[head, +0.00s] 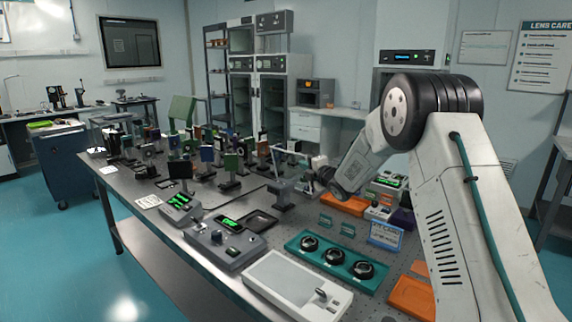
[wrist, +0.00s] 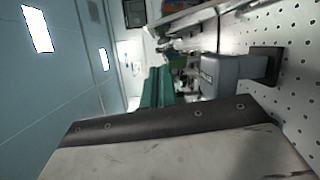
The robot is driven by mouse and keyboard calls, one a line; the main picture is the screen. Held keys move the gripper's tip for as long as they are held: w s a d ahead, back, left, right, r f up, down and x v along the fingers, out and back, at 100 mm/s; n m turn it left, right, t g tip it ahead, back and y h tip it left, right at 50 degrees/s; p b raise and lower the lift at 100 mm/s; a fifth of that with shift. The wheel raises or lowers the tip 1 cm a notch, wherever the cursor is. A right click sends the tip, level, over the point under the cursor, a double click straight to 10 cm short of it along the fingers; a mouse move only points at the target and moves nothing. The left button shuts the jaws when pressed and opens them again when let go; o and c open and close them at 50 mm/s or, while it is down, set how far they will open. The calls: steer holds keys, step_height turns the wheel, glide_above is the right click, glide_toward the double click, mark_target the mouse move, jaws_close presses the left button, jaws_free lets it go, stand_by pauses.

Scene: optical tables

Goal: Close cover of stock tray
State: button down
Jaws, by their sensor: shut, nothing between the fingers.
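A large green panel (head: 181,109) stands upright at the far end of the optical table in the head view. It looks like a raised cover, but the tray under it is hidden behind crowded optics and I cannot make it out for sure. My gripper shows in the wrist view as two teal fingers (wrist: 158,72) lying together, shut and empty. In the head view the end of my arm is over the table's right side, well apart from the green panel, and the fingers are hard to make out there.
Many mounted optics crowd the far half of the table (head: 135,203). A grey block (wrist: 225,72) is close right of my fingers.

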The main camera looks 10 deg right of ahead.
step_height(320, 180, down, 2)
steer(key=w+f+n+y, duration=0.1)
steer(key=n+y, duration=0.1)
glide_toward(286, 162)
steer(key=w+a+r, duration=0.3)
steer(key=a, duration=0.3)
steer(key=shift+s+d+f, duration=0.15)
steer(key=shift+d+f, duration=0.05)
